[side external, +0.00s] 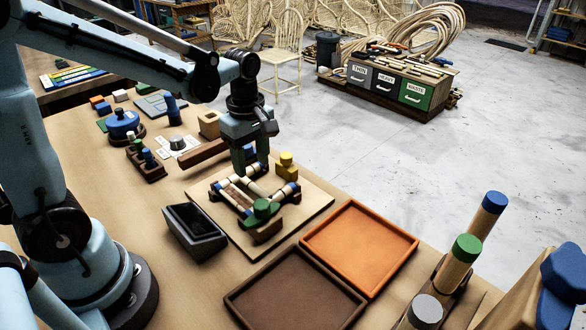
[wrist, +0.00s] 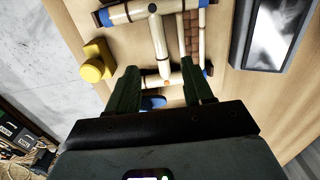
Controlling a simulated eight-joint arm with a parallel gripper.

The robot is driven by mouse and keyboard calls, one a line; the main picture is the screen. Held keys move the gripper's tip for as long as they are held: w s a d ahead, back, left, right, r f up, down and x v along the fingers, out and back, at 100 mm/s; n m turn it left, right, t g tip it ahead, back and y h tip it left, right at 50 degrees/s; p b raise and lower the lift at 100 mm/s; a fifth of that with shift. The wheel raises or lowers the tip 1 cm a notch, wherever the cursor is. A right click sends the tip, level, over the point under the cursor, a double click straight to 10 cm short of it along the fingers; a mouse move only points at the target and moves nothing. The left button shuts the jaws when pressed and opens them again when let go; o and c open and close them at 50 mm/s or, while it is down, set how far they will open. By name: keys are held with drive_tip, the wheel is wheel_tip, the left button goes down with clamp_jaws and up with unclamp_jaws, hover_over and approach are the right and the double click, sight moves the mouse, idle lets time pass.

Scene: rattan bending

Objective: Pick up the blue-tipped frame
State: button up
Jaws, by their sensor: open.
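The blue-tipped frame (side external: 237,194) is built of pale rattan rods with blue ends and lies on a light wooden board (side external: 315,201) among dark brown blocks. In the wrist view the frame (wrist: 155,42) shows its rods, a brown woven strip and several blue tips. My gripper (side external: 250,166) points down over the far side of the frame. In the wrist view my gripper (wrist: 162,78) is open, its two dark green fingers apart, with part of a pale rod showing between them. Whether the fingers touch the rod I cannot tell.
A yellow knob block (side external: 287,167) and a green knob block (side external: 263,212) flank the frame. A dark open box (side external: 194,238) stands left of the board. An orange tray (side external: 359,245) and a brown tray (side external: 294,296) lie in front. Colour-tipped posts (side external: 457,264) stand at right.

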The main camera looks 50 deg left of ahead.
sight(254, 185)
drive_tip(key=shift+s+d+f, duration=0.1)
drive_tip(key=shift+d+f, duration=0.05)
drive_tip(key=shift+f, duration=2.8)
clamp_jaws()
